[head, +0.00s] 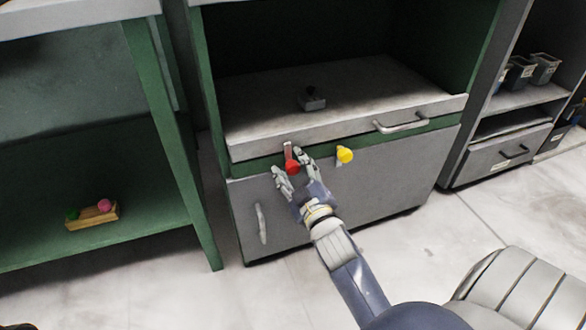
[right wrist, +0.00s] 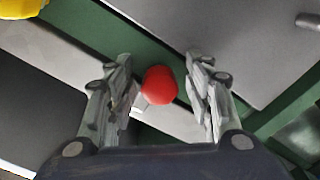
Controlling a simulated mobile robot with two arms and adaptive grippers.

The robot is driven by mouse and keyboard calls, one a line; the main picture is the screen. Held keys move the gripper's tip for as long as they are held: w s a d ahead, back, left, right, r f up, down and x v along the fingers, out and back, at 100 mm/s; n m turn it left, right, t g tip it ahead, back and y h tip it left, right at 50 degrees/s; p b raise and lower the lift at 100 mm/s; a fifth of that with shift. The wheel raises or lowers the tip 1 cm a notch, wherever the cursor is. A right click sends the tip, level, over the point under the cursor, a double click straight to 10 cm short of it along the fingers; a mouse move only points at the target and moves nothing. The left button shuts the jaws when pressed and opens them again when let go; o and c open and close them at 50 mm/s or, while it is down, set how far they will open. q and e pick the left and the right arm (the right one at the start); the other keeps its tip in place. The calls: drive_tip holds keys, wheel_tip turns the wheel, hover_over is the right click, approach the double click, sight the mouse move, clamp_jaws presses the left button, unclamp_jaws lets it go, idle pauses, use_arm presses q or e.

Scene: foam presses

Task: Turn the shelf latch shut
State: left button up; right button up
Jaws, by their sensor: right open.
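A latch with a red knob (head: 292,166) and a small metal plate sits on the green rail below the front edge of the grey pull-out shelf (head: 250,146). The plate points up from the knob and overlaps the shelf front. My right gripper (head: 289,162) is open around the red knob, one finger on each side. In the right wrist view the red knob (right wrist: 159,85) lies between the two open fingers (right wrist: 157,75), with a gap to each. My left gripper is not in view.
A yellow knob (head: 344,154) sits to the right on the same rail. The shelf handle (head: 401,123) and the lower door handle (head: 261,224) stick out. A small dark block (head: 312,99) is on the shelf. A green bench (head: 170,140) stands left.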

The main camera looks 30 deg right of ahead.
drive_tip(key=shift+c, duration=0.6)
drive_tip(key=c, duration=0.9)
drive_tip(key=shift+c, duration=0.5)
drive_tip(key=shift+f, duration=0.1)
